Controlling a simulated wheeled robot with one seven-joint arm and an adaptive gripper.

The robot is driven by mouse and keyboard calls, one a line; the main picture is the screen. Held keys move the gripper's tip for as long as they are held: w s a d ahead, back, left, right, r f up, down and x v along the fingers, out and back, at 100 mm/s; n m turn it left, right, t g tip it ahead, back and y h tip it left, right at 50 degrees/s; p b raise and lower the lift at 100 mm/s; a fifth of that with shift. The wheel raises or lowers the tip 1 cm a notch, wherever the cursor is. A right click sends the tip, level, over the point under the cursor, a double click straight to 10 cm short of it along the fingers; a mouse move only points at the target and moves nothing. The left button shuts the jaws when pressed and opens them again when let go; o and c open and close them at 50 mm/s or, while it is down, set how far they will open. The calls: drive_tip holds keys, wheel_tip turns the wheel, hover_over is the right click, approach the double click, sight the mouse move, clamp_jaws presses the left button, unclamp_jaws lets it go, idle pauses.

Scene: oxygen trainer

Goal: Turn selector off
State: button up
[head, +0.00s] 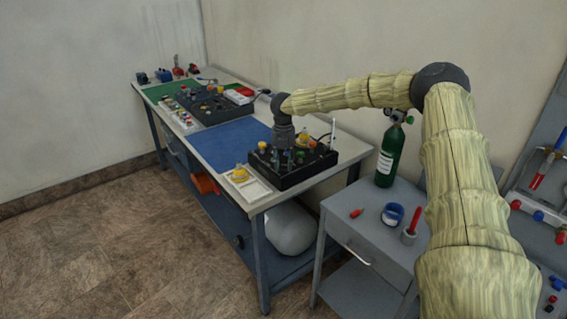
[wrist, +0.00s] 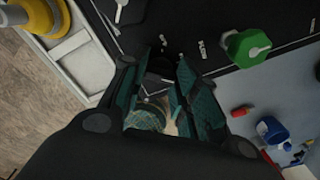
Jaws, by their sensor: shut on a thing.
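The black control box (head: 305,177) stands at the near end of the long bench, with several coloured knobs on top. Its dark top with white markings also fills the upper part of the wrist view (wrist: 215,80). My gripper (head: 284,156) points down onto the box. In the wrist view my gripper's teal fingers (wrist: 165,75) are close together at the panel, shut on a small dark knob that seems to be the selector. The fingers mostly hide it, so its pointing direction cannot be told. A green knob (wrist: 245,46) stands to the right, apart from the fingers.
A yellow knob on a pale base (head: 240,173) sits left of the box. The blue mat (head: 232,143) is clear. A grey side table holds a green cylinder (head: 388,155), a blue ring (head: 392,214) and a red item (head: 356,212). Another panel (head: 205,104) lies farther back.

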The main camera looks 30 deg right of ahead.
drive_tip(key=n, duration=0.4)
drive_tip(key=shift+n, duration=0.3)
drive_tip(key=n, duration=1)
drive_tip(key=shift+n+p, duration=0.35)
drive_tip(key=shift+n, duration=2.35)
drive_tip(key=shift+d, duration=0.1)
drive_tip(key=o, duration=1)
drive_tip(key=shift+d, duration=0.1)
drive_tip(key=shift+a, duration=0.2)
